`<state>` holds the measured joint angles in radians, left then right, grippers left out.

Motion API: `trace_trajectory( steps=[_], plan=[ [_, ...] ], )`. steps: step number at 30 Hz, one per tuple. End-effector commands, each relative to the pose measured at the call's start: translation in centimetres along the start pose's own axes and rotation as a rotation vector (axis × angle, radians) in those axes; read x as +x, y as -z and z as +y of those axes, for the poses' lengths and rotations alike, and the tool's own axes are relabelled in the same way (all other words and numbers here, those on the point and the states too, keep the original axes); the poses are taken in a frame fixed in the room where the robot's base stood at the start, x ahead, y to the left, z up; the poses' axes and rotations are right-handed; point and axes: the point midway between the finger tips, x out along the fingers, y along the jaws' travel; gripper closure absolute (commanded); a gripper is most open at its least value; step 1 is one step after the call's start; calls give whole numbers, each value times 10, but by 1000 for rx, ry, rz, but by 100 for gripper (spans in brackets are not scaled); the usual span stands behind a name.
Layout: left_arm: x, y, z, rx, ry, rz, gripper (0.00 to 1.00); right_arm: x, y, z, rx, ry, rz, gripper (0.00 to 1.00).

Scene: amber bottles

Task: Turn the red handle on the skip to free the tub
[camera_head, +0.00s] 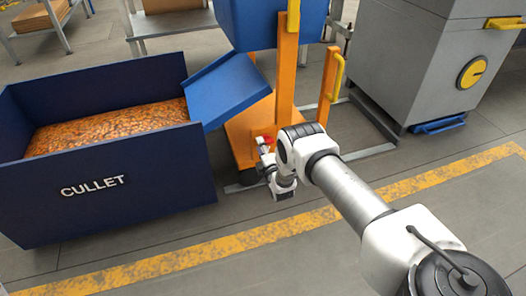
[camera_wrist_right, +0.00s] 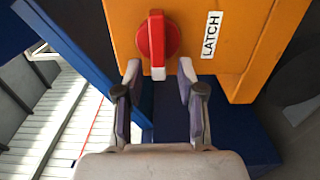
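The red handle (camera_wrist_right: 157,38) is a knob on an orange panel beside a LATCH label (camera_wrist_right: 211,35). It points straight down, with a white mark at its lower end. In the head view only a bit of red handle (camera_head: 268,139) shows by my right gripper (camera_head: 262,146). In the wrist view my right gripper (camera_wrist_right: 160,72) is open, its two fingers apart on either side of the handle's lower end. I cannot tell whether they touch it. A blue tub (camera_head: 262,22) sits on the orange frame (camera_head: 286,70), with a sloping blue chute. My left gripper is out of view.
A dark blue skip marked CULLET (camera_head: 95,200), full of amber pieces, stands at the left, close to the chute (camera_head: 228,90). A grey cabinet (camera_head: 415,60) with a yellow dial stands at the back right. The floor around the yellow line (camera_head: 215,245) is clear.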

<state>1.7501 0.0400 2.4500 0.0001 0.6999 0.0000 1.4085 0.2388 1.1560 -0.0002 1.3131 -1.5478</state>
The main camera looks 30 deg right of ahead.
Motion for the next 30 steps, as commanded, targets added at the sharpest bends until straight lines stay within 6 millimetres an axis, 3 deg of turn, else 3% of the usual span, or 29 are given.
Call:
trace_trajectory(
  steps=[5,12,15,19,30],
  plan=[
    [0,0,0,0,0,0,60,-28,0,0,0,4,-1,61],
    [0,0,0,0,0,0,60,-90,0,-1,0,5,-1,61],
    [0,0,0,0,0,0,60,-107,0,-1,0,3,0,61],
    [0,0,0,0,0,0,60,-117,0,0,0,0,0,61],
    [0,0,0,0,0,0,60,-117,0,0,0,0,0,61]
  ],
)
